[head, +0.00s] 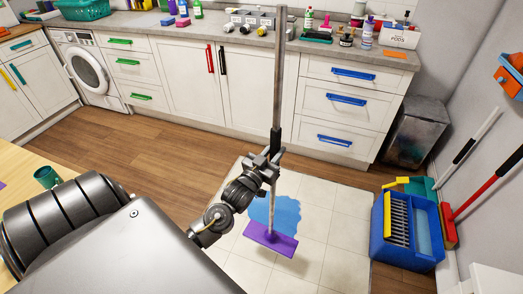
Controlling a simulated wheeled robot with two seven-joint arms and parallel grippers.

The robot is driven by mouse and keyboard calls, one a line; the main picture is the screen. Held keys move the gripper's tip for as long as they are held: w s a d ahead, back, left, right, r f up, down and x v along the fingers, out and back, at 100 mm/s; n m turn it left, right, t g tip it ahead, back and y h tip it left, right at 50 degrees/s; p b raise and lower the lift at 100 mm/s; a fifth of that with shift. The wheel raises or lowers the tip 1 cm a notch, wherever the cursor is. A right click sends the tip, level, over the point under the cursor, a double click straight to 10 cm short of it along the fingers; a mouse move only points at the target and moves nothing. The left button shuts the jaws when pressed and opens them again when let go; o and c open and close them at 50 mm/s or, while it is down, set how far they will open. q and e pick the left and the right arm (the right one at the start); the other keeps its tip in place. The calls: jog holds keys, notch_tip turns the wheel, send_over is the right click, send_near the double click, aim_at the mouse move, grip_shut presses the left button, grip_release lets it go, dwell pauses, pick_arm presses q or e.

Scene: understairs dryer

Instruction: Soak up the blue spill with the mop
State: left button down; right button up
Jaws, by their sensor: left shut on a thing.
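The mop (277,85) is a long grey pole with a dark grip and a flat purple head (270,238). My left gripper (266,165) is shut on the mop's pole below the dark grip and holds it nearly upright. The blue spill (285,213) lies on the pale tiled floor (341,233). The purple head is at the near edge of the spill and overlaps it in the picture. A shadow shows just beyond the head, and I cannot tell whether the head touches the floor. My right gripper is out of view.
A blue mop bucket (428,213) with a yellow-handled wringer stands on the right, beside a green dustpan and a red-handled broom (449,225). A grey bin (418,132) stands behind. White cabinets line the back. A wooden table (60,160) is at the left.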

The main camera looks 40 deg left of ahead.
pick_arm(q)
jog(key=w+a+f+y+b, duration=0.1)
jog(key=w+a+f+b, duration=0.1)
jog(key=a+f+b, duration=0.2)
jog(key=w+a+f+n+y+b, duration=0.1)
jog(key=w+a+f+b, duration=0.2)
jog(key=a+f+b, duration=0.2)
jog(key=shift+w+a+f+b, duration=0.15)
jog(key=shift+w+a+b, duration=0.2)
jog(key=shift+a+b, duration=0.35)
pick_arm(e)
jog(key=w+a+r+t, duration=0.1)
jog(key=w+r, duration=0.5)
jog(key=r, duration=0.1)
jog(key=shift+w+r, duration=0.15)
pick_arm(q)
notch_tip(320, 180, down, 7)
jog(key=b, duration=0.4)
jog(key=shift+s, duration=0.15)
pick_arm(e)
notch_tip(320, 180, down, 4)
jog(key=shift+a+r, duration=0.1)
